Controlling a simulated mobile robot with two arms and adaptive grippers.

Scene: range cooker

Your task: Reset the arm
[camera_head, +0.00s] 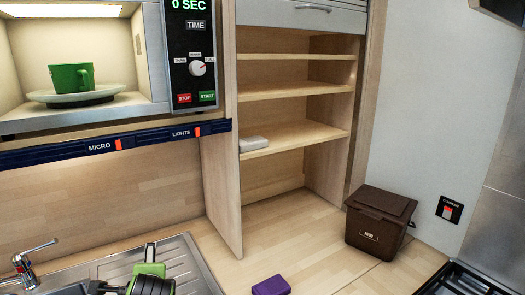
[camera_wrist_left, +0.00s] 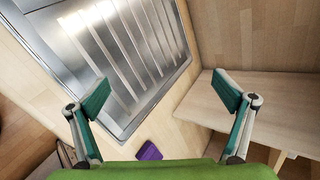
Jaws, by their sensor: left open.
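My left gripper (camera_wrist_left: 163,95) is open in the left wrist view, with its two green finger pads wide apart and nothing between them. Below it lies the ribbed steel drainer (camera_wrist_left: 125,45) of the sink. In the head view my left gripper (camera_head: 150,258) shows only in part at the bottom, over the drainer (camera_head: 185,265). My right gripper is not in either view.
A purple block (camera_head: 271,286) lies on the worktop, also in the left wrist view (camera_wrist_left: 149,151). A tap (camera_head: 28,262) stands at left, a brown bin (camera_head: 380,222) at right by the hob (camera_head: 460,280). A green cup (camera_head: 72,77) sits in the microwave.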

